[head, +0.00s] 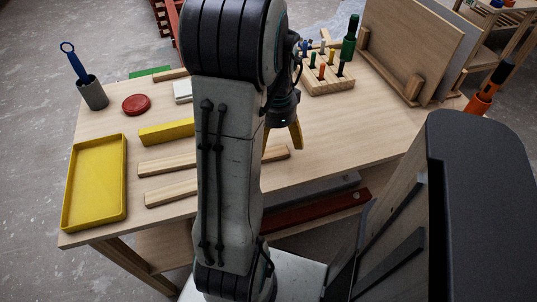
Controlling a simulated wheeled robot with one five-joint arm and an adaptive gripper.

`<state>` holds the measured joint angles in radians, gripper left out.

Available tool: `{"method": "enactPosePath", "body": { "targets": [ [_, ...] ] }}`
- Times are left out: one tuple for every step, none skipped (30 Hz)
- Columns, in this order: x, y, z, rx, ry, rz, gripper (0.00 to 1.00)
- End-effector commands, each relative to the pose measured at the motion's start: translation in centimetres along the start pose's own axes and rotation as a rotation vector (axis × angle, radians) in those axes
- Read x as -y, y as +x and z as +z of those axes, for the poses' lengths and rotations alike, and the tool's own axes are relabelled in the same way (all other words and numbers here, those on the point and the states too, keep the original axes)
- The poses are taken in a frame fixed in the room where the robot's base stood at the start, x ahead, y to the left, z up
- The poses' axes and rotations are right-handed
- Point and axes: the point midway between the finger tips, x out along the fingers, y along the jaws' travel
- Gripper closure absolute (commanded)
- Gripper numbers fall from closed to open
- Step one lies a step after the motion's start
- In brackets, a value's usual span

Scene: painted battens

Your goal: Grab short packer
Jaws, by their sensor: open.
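Two bare wood battens lie on the bench: the upper batten (165,164) passes behind my arm, with an end showing below the gripper; the lower batten (170,194) runs up to my arm. A yellow batten (165,132) lies farther back. A short wooden piece (170,75) lies at the back, partly hidden by my arm. I cannot tell which piece is the short packer.
A yellow tray (123,180) is at the left. A grey cup (92,94) with a blue-handled tool, a red round lid (136,104) and a white block (182,92) are behind. A wooden tool rack (318,87) and upright board (410,45) stand right. The right front bench is clear.

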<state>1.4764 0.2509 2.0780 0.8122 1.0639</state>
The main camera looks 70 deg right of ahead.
Motion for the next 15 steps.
{"method": "enactPosePath", "body": {
  "targets": [
    [-0.1,0.6,0.0,0.001,0.0,0.002,0.14],
    [-0.2,0.9,0.1,0.002,0.0,0.004,0.14],
    [-0.3,1.4,0.1,0.002,-0.001,0.003,0.14],
    [-0.3,1.8,0.1,0.002,-0.001,0.004,0.14],
    [-0.4,2.2,0.1,0.002,-0.001,0.004,0.14],
    [-0.5,2.7,0.1,0.002,-0.001,0.004,0.14],
    [-0.5,3.1,0.1,0.003,-0.001,0.005,0.14],
    [-0.5,3.4,0.1,0.002,-0.001,0.003,0.14],
    [-0.5,3.8,0.1,0.002,-0.001,0.003,0.14],
    [-0.4,4.0,0.1,0.001,-0.002,0.003,0.14],
    [-0.4,4.3,0.1,0.001,-0.002,0.002,0.14],
    [-0.4,4.5,0.1,0.001,-0.002,0.002,0.14],
    [-0.4,4.7,0.1,0.001,-0.002,0.002,0.14],
    [-0.5,4.8,0.1,0.001,-0.002,0.002,0.14],
    [-0.4,4.9,0.1,0.001,-0.002,0.002,0.14]
  ]
}}
